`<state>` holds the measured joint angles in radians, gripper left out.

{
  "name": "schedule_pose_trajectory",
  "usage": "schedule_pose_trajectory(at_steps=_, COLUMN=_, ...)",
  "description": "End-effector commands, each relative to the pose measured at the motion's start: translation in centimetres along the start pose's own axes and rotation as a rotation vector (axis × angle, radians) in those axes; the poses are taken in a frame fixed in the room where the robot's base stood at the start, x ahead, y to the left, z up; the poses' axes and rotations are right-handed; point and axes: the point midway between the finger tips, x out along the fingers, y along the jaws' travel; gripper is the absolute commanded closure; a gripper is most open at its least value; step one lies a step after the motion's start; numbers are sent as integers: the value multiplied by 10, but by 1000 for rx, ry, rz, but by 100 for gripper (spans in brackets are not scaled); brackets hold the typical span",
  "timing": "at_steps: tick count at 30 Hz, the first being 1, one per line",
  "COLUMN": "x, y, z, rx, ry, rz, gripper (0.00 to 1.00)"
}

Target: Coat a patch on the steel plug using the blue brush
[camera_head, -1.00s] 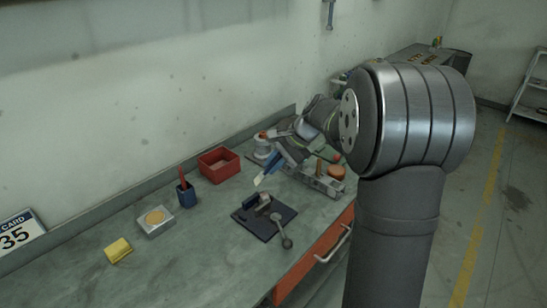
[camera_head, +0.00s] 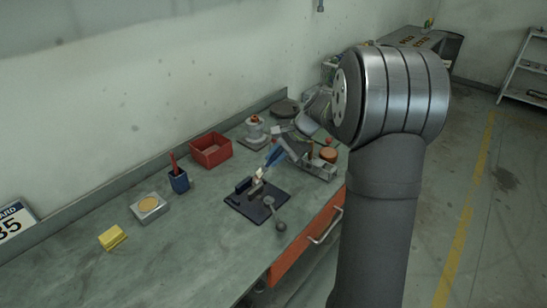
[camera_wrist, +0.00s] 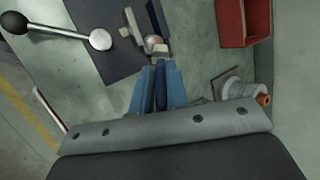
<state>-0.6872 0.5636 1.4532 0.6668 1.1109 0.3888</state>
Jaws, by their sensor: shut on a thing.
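My gripper (camera_head: 277,152) is shut on the blue brush (camera_head: 273,156). The brush slants down and left, with its pale tip over a dark mat (camera_head: 238,205) on the bench. A small metal piece on the mat, which seems to be the steel plug (camera_head: 255,188), is just below the tip. I cannot tell whether they touch. In the wrist view, the brush (camera_wrist: 161,88) lies between the blue fingers of my gripper (camera_wrist: 161,72). The metal parts (camera_wrist: 134,27) are just beyond it, beside a dark block (camera_wrist: 158,18); the brush tip is hard to make out.
A lever with a ball end (camera_head: 280,226) sticks out at the mat's front right. A red bin (camera_head: 211,151), a blue cup (camera_head: 180,182) holding a red-handled tool, a tin (camera_head: 149,208) and a yellow sponge (camera_head: 112,237) stand left. A metal rack (camera_head: 318,168) is at right. The front-left bench is clear.

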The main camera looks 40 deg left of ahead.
Motion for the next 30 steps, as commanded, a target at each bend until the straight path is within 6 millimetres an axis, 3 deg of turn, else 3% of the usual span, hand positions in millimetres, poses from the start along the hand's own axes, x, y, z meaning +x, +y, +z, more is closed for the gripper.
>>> schedule_pose_trajectory(at_steps=10, x=19, y=-8, z=26, rx=-1, ry=-2, rz=0, gripper=100)
schedule_pose_trajectory(at_steps=14, x=-2, y=-20, z=31, rx=-5, ry=4, rz=-3, gripper=100)
schedule_pose_trajectory(at_steps=30, x=-42, y=-43, z=44, rx=-2, ry=1, rz=-1, gripper=100)
